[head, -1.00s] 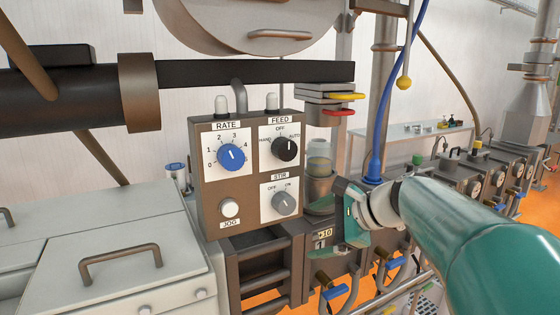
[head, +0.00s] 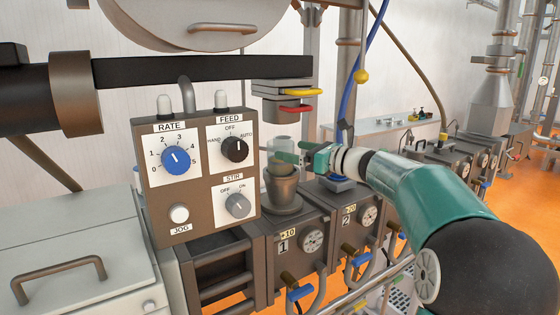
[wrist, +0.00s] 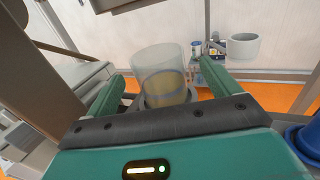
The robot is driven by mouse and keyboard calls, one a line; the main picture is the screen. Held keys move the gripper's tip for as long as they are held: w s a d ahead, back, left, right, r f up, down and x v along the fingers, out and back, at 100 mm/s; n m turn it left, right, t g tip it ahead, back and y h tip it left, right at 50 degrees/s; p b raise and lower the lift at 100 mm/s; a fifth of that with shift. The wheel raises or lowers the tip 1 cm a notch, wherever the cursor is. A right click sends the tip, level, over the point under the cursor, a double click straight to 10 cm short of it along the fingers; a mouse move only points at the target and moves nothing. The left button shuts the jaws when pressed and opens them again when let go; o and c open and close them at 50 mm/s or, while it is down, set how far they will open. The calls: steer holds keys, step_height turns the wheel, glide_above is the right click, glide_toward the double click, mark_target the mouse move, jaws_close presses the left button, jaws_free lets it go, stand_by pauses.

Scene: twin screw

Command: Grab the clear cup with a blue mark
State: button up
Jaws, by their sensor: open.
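The clear cup (wrist: 158,62) stands in a grey holder, with yellowish contents in its lower part. A faint bluish band runs around it; I cannot make out a distinct blue mark. In the head view the cup (head: 284,146) shows above the grey holder (head: 283,187), beside the control panel, and a gripper finger crosses in front of it. My gripper (wrist: 170,82) is open, with one green finger on each side of the cup and a gap visible on the right. In the head view my gripper (head: 296,156) is level with the cup.
The control panel (head: 203,175) with its knobs stands close to the left of the cup. Red and yellow handled plates (head: 287,100) hang just above it. A blue funnel-like part (head: 343,178) is to the right. In the wrist view a pale round vessel (wrist: 243,50) is beyond the right finger.

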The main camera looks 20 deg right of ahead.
mark_target(275, 148)
steer(key=x, duration=0.7)
steer(key=shift+s+a+f, duration=0.15)
steer(key=shift+f, duration=0.1)
steer(key=shift+c, duration=0.3)
steer(key=c, duration=1.2)
steer(key=shift+r, duration=0.15)
